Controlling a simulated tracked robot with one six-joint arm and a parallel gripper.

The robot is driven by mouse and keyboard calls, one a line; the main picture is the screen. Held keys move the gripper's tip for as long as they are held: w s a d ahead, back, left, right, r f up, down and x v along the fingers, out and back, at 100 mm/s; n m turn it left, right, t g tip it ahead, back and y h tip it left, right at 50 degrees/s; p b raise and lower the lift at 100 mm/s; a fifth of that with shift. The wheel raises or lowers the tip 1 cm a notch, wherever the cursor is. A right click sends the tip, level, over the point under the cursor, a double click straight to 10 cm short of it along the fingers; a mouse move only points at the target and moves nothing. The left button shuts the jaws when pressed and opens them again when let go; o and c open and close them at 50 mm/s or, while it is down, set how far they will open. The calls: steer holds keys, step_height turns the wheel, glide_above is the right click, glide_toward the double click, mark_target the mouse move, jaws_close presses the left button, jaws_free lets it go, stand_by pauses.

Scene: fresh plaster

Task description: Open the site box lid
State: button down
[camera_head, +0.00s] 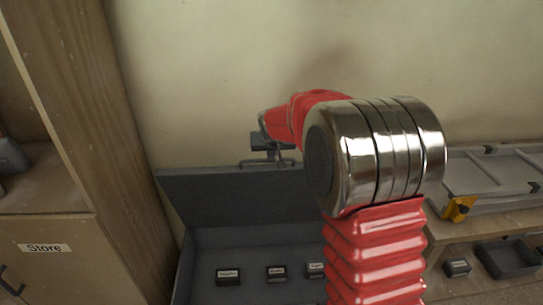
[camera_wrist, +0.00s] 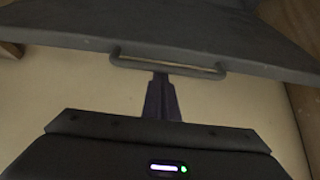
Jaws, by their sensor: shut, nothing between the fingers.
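The grey site box (camera_head: 245,238) stands below the wall in the head view, with its lid (camera_head: 235,190) raised and tilted back, so the inside shows. A bar handle (camera_head: 250,162) is on the lid's upper edge. My gripper (camera_head: 272,152) is at this handle, partly hidden behind my arm. In the wrist view the lid (camera_wrist: 200,30) fills the top, with the handle (camera_wrist: 166,68) along its edge. My gripper's fingers (camera_wrist: 161,80) are together and empty, with their tips at the middle of the handle; I cannot tell whether they touch it. My arm hides the box's right part.
Several small labelled dark blocks (camera_head: 229,277) sit inside the box. A wooden cabinet (camera_head: 120,150) marked "Store" stands at the left. The wall behind is plain.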

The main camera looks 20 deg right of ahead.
steer(key=shift+w+d+r, duration=0.2)
steer(key=shift+w+r, duration=0.15)
steer(key=shift+w, duration=0.3)
steer(key=shift+w+d+r, duration=0.15)
steer(key=shift+w+r, duration=0.15)
steer(key=shift+w, duration=0.3)
steer(key=shift+s+r, duration=0.1)
steer(key=shift+r, duration=0.1)
steer(key=s+f+v, duration=0.1)
steer(key=v, duration=0.8)
steer(key=shift+s, duration=0.4)
steer(key=shift+a, duration=0.1)
steer(key=s+a+n+g, duration=0.1)
steer(key=s+a, duration=0.2)
steer(key=s, duration=1.5)
steer(key=s+a+f+n+g+y, duration=0.1)
steer(key=s+a, duration=0.2)
steer(key=s, duration=1.5)
steer(key=shift+s+y, duration=0.25)
steer(key=shift+y, duration=0.05)
